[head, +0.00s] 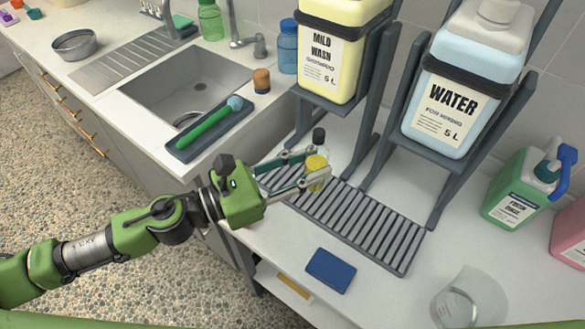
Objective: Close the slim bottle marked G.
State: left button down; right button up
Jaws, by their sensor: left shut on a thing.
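A small slim bottle (317,163) with yellow contents stands above the ribbed drain mat, in front of the yellow MILD WASH container. A dark cap (319,136) shows at its top; I cannot tell whether it is seated tight. No letter G can be read on the bottle. My left gripper (310,168) reaches in from the left and is shut on the bottle, one finger on its far side and one in front of its lower part. My right gripper is out of view.
The ribbed mat (385,237) lies below tilted racks holding the MILD WASH (319,58) and WATER (444,104) containers. A blue sponge (331,270), a clear beaker (455,306) and a green jug (517,190) stand or lie right. The sink (165,92) and a brush tray (211,150) are left.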

pick_arm(q)
jog(key=w+a+f+b, duration=0.1)
jog(key=w+a+f, duration=0.2)
jog(key=w+f, duration=0.4)
jog(key=shift+w+a+f, duration=0.15)
jog(key=shift+w+f, duration=0.25)
jog(key=shift+w, duration=0.85)
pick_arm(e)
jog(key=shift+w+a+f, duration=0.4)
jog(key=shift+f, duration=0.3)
pick_arm(q)
jog(key=f, duration=0.3)
jog(key=shift+w+a+f, duration=0.1)
jog(key=shift+w+f, duration=0.1)
jog(key=shift+w, duration=0.1)
jog(key=shift+f, duration=0.1)
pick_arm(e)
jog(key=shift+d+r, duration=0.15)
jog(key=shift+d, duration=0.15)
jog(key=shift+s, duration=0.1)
